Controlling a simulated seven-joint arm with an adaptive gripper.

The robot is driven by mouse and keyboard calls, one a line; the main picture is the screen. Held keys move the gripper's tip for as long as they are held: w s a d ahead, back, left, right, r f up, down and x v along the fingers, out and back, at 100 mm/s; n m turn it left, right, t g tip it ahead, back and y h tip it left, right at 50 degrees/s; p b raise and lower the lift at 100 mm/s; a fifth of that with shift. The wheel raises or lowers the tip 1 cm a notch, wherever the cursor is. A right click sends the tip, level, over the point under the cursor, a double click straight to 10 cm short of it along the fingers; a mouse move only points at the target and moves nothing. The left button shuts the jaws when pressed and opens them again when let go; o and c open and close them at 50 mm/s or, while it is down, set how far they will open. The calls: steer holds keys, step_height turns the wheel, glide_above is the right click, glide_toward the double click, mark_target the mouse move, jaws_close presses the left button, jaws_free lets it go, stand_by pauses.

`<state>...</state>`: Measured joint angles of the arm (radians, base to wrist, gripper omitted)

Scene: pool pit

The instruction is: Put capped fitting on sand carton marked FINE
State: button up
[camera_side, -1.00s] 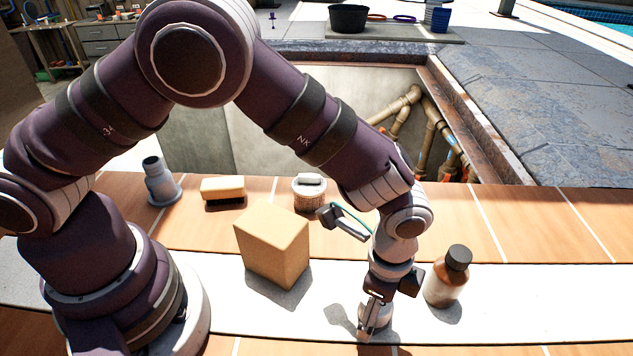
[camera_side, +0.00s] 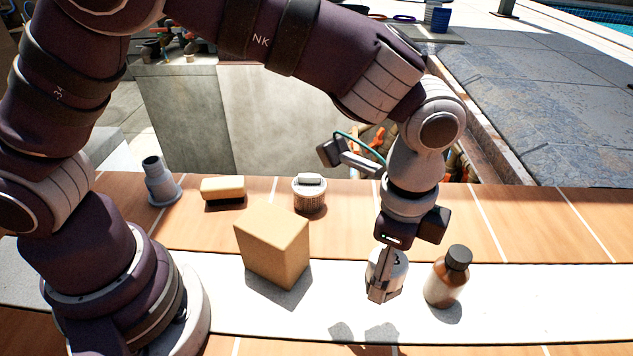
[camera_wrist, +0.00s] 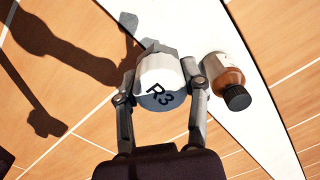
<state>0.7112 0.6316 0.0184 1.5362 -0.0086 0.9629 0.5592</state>
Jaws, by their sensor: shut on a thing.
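The plain brown carton (camera_side: 272,246) stands left of my gripper, on the pale strip and boards. Its top is bare; no FINE marking can be read on the faces in view.
A brown bottle with a dark cap (camera_side: 446,277) stands close right of the held fitting. Behind the carton are a lidded tub (camera_side: 309,194), a brush (camera_side: 223,189) and a grey flanged pipe piece (camera_side: 160,182). An open pit with pipes lies beyond the boards.

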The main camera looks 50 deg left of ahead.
steer(key=a+r, duration=0.6)
steer(key=a, duration=0.1)
step_height(320, 180, up, 3)
glide_above(271, 221)
step_height(271, 221, down, 7)
steer(key=shift+s, duration=0.1)
steer(key=shift+f, duration=0.25)
steer(key=o, duration=1.2)
steer(key=shift+f, duration=0.15)
steer(key=shift+c, duration=0.2)
